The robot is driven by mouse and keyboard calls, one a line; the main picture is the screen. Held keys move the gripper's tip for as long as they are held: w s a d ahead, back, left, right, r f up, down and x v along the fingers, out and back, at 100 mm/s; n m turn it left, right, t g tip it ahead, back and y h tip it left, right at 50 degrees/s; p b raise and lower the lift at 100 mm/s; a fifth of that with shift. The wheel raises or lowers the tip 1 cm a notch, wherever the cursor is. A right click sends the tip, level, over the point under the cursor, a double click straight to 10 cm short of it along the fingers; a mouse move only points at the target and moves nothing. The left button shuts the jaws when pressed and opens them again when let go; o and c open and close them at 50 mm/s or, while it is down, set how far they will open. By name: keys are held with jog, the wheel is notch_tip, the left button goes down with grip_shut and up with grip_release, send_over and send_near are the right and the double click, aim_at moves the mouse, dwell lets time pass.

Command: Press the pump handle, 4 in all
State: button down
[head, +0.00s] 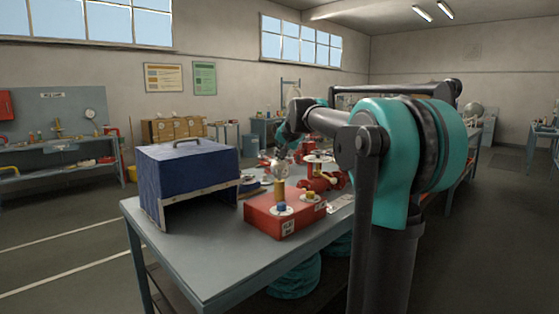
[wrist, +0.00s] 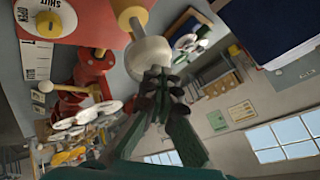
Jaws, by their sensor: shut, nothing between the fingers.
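My gripper (head: 283,156) is above the knob. In the wrist view its dark fingers (wrist: 160,78) are together and overlap the knob's near edge. I cannot tell whether they touch it. The red box (wrist: 90,22) also shows there.
A blue case (head: 190,180) stands left of the red box. Red valve gear with pale handwheels (head: 322,183) stands right of it. The grey table's (head: 195,265) front left is clear.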

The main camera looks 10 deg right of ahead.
jog(key=shift+f, duration=1.2)
dwell(0.9)
jog(key=shift+r, duration=2.55)
jog(key=shift+r, duration=2.55)
notch_tip(320, 180, up, 4)
jog(key=shift+f, duration=0.1)
jog(key=shift+f, duration=0.1)
